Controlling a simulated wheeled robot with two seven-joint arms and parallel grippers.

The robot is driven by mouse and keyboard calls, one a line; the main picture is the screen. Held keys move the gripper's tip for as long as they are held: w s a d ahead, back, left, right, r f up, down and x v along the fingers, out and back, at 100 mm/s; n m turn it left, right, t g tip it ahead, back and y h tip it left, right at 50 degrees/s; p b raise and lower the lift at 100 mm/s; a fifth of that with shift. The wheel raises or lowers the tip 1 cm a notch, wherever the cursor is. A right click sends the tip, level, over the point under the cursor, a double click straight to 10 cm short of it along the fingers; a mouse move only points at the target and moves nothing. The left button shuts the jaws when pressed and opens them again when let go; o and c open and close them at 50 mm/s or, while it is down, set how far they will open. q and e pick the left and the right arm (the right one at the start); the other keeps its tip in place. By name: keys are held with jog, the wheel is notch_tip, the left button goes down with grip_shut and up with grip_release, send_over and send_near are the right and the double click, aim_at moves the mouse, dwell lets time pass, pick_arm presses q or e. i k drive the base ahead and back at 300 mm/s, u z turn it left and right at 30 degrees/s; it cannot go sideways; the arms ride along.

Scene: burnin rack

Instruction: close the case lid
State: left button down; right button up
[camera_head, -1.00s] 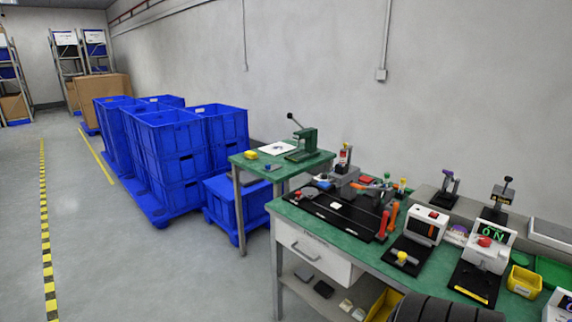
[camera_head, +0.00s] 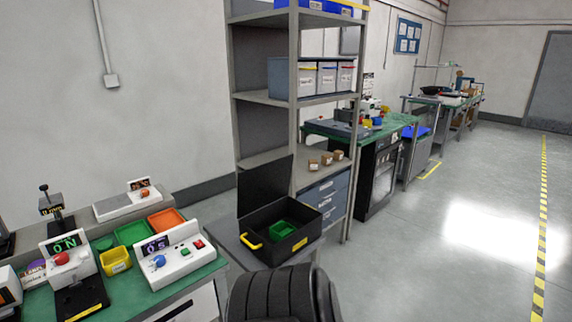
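A black case (camera_head: 284,237) stands on a small grey table between the green workbench and the grey shelf rack. Its lid (camera_head: 266,186) is open and stands roughly upright at the back of the case. A green bin (camera_head: 280,230) sits inside the case. A yellow handle (camera_head: 250,242) is on the front left side, and a yellow label (camera_head: 299,244) is on the front right. Neither of my grippers is in view.
The green workbench (camera_head: 128,291) at left holds test devices and small bins. The shelf rack (camera_head: 292,120) stands right behind the case, with grey bins and small brown boxes. The floor (camera_head: 440,240) to the right is open.

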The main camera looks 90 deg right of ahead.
aim_at(259, 187)
jog(key=z, duration=2.55)
